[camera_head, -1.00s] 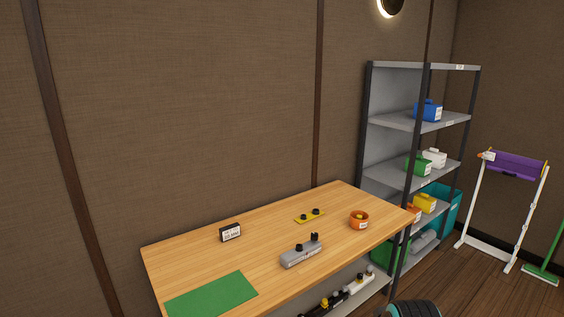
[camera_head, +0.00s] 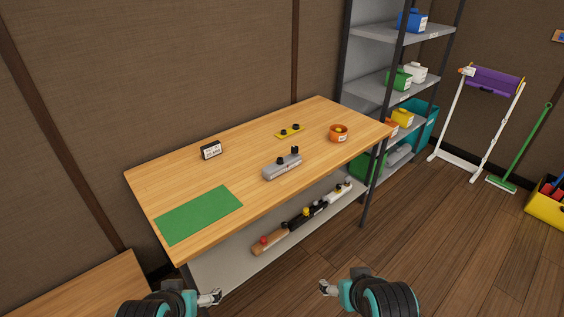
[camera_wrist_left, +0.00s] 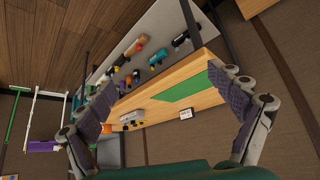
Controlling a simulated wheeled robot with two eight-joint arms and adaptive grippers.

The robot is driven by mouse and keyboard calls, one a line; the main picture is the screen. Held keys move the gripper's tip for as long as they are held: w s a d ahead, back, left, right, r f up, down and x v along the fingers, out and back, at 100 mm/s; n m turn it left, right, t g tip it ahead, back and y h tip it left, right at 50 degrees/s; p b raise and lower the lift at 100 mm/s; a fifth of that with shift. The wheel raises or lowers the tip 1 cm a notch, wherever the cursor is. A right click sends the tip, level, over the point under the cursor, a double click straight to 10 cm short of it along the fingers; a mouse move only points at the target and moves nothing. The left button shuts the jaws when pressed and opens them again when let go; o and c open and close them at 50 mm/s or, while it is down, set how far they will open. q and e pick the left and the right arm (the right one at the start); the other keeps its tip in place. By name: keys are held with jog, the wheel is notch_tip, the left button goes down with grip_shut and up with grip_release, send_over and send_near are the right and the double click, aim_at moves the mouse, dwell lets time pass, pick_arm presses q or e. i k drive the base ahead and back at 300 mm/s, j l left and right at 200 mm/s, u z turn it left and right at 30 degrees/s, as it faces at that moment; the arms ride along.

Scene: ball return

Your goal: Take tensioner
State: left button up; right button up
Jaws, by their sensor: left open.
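A grey tool with a black knob (camera_head: 282,167) lies on the wooden table (camera_head: 230,160). Several tools lie in a row on the shelf under it: one with a wooden-brown body and red knob (camera_head: 270,243), black ones (camera_head: 300,222) with a yellow part, and a white one (camera_head: 340,193). No readable label shows which is the tensioner. My left gripper (camera_head: 210,298) is low in front of the table, away from the tools; its fingers are spread and empty in the left wrist view (camera_wrist_left: 165,82). My right gripper (camera_head: 327,287) is at the bottom; its jaw is unclear.
On the table are a green mat (camera_head: 200,214), a small sign (camera_head: 211,150), a yellow strip with black knobs (camera_head: 290,131) and an orange bowl (camera_head: 339,132). A shelf rack (camera_head: 385,85) with bins stands behind right.

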aim_at(270, 172)
jog(key=i+l+u, duration=0.1)
jog(key=i+l, duration=0.15)
jog(key=i+l+u, duration=0.3)
jog(key=i+l, duration=0.35)
jog(key=i, duration=0.15)
jog(key=i+j+u, duration=0.1)
jog(key=i, duration=0.2)
jog(key=i+j, duration=0.1)
jog(key=i, duration=0.2)
jog(key=u, duration=0.05)
